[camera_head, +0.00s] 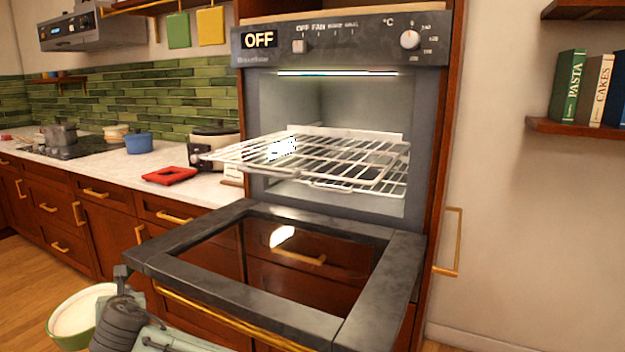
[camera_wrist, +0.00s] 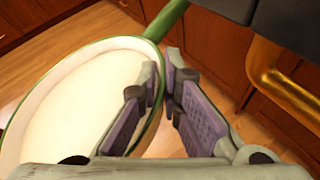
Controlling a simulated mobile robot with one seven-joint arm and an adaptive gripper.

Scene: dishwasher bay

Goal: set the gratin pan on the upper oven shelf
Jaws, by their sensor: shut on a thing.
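The gratin pan (camera_head: 72,318) is round, white inside and green outside, at the lower left of the head view. It fills the left of the wrist view (camera_wrist: 75,100), with a green handle pointing to the upper right. My gripper (camera_wrist: 162,75) is shut on the pan's rim, one finger inside the wall and one outside. In the head view my gripper (camera_head: 121,278) is left of the open oven door and below it. The upper oven shelf (camera_head: 290,150) is a bare white wire rack, slid partly out.
The oven door (camera_head: 185,240) is folded down flat, with a brass handle (camera_head: 225,318) along its front edge. A lower rack (camera_head: 375,185) sits under the upper shelf.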

